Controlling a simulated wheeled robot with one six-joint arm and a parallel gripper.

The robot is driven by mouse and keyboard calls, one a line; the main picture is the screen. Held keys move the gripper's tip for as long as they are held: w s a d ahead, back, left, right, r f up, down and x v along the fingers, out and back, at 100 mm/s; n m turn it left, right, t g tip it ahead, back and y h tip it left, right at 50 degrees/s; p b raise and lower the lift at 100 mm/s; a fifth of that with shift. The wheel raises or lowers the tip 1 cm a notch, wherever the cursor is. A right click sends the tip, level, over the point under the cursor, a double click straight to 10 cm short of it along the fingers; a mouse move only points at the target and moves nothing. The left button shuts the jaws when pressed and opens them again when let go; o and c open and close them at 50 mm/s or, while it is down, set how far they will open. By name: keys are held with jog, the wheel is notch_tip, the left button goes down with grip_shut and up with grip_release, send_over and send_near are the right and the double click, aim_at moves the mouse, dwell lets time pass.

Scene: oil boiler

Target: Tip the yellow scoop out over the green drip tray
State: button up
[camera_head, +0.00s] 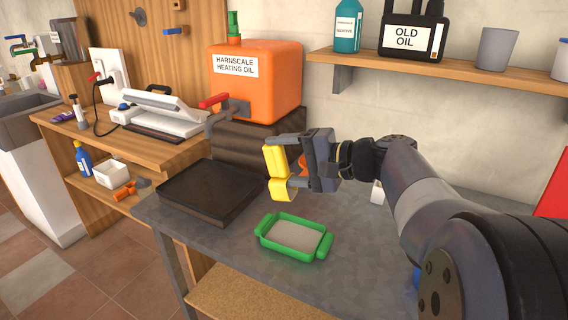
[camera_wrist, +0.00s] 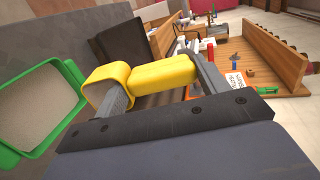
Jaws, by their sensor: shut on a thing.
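The yellow scoop (camera_head: 276,170) is held in my gripper (camera_head: 298,168), above the back of the green drip tray (camera_head: 262,228) and apart from it. The scoop also shows in the wrist view (camera_wrist: 160,75), where my gripper's fingers (camera_wrist: 160,80) are closed on it. The scoop looks turned on end, with its handle part up and its bowl part lower. The green drip tray lies flat on the grey table and holds a pale, grainy-looking layer. In the wrist view the tray (camera_wrist: 75,72) is at the left.
A black tray (camera_head: 185,205) lies left of the drip tray. An orange oil tank (camera_head: 275,85) with a red-handled tap stands on a dark block behind. A shelf (camera_head: 460,67) with bottles runs along the wall.

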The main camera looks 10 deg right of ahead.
jog(key=shift+s+d+b, duration=0.1)
jog(key=shift+d+b, duration=0.05)
jog(key=shift+b, duration=0.15)
jog(key=shift+d+f+y+b, duration=0.1)
jog(key=shift+f+y+b, duration=0.15)
jog(key=shift+b, duration=0.4)
jog(key=shift+s+d+r+t+b, duration=0.1)
jog(key=shift+s+r+t+b, duration=0.05)
jog(key=shift+t+b, duration=0.2)
jog(key=shift+s+d+f+y+b, duration=0.1)
jog(key=shift+d+f+y+b, duration=0.2)
jog(key=shift+b, duration=0.35)
jog(key=shift+s+r+t+y+b, duration=0.15)
jog(key=shift+t+y+b, duration=0.1)
jog(key=shift+b, duration=0.15)
jog(key=shift+a+r, duration=0.1)
dwell(0.4)
jog(key=h+p, duration=0.1)
jog(key=p, duration=0.2)
jog(key=shift+w+a+r+g, duration=0.3)
jog(key=shift+r+g, duration=0.1)
jog(key=shift+w+a+f+g+h+p, duration=0.1)
jog(key=shift+w+a+g+h+p, duration=0.3)
jog(key=shift+p, duration=0.8)
jog(key=shift+s, duration=0.1)
